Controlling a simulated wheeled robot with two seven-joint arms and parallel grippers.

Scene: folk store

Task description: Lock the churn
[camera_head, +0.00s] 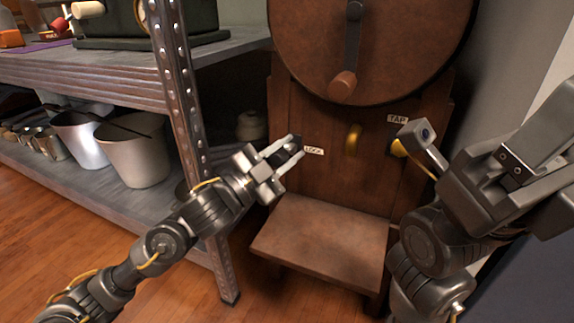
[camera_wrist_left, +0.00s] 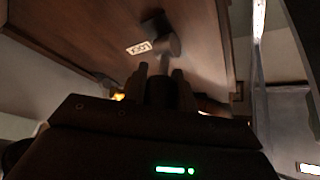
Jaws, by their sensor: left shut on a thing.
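The churn (camera_head: 290,105) is a dark brown wooden body with a large round drum (camera_head: 395,50) and a crank on its front. A dark lock handle (camera_head: 294,145) sticks out at its left, beside a white LOCK label (camera_head: 314,151). My left gripper (camera_head: 289,149) is shut on the lock handle. In the left wrist view the handle (camera_wrist_left: 162,32) runs down from the churn's face to between the fingers (camera_wrist_left: 164,78), beside the LOCK label (camera_wrist_left: 138,47).
A yellow knob (camera_head: 352,139) sits mid-front, and another yellow part (camera_head: 398,147) is below the TAP label (camera_head: 397,118). A brown ledge (camera_head: 325,236) juts out below. A metal shelf (camera_head: 80,190) with pails stands close on the left, its post (camera_head: 180,100) near my left arm.

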